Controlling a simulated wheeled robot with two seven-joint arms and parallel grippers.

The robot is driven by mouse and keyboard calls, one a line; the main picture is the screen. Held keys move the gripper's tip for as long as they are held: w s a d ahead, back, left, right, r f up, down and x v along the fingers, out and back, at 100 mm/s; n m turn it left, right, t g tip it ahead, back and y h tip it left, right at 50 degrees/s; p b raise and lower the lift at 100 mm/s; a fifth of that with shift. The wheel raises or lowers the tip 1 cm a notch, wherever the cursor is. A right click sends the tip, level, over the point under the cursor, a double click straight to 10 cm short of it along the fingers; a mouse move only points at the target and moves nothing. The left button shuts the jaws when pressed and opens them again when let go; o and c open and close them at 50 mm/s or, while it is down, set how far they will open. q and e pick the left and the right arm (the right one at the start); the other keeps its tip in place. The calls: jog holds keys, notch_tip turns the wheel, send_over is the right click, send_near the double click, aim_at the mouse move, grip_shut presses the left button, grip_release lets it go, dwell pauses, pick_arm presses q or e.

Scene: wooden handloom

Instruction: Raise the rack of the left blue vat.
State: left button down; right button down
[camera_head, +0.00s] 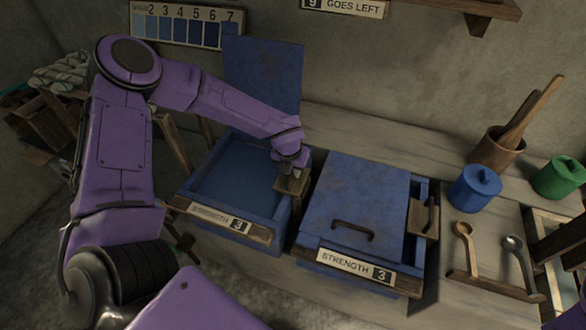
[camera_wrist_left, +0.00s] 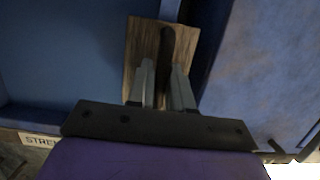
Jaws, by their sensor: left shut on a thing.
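The left blue vat (camera_head: 187,197) has its lid (camera_head: 264,72) standing open behind it and blue liquid (camera_head: 232,185) inside. Its front plate reads "STRENGTH 3". At its right inner side is the wooden rack block (camera_head: 290,190), which shows in the left wrist view as a wooden plate (camera_wrist_left: 139,42) with a dark upright handle (camera_wrist_left: 167,43). My left gripper (camera_head: 291,163) is over this block, its two fingers (camera_wrist_left: 162,78) shut on the handle. Any part of the rack under the liquid is hidden. My right gripper is out of view.
The right vat (camera_head: 357,200) is closed, with a dark lid handle (camera_head: 353,230) and a wooden rack block (camera_head: 422,217) on its right. Further right are a blue pot (camera_head: 475,190), a green pot (camera_head: 559,178), a wooden cup (camera_head: 495,153) and spoons (camera_head: 465,240).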

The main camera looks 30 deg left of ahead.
pick_arm(q)
notch_tip(320, 180, up, 18)
jog(key=p, duration=1.4)
jog(key=shift+w, duration=0.15)
grip_release()
jog(key=shift+f, duration=0.1)
notch_tip(320, 180, up, 7)
jog(key=p, duration=0.1)
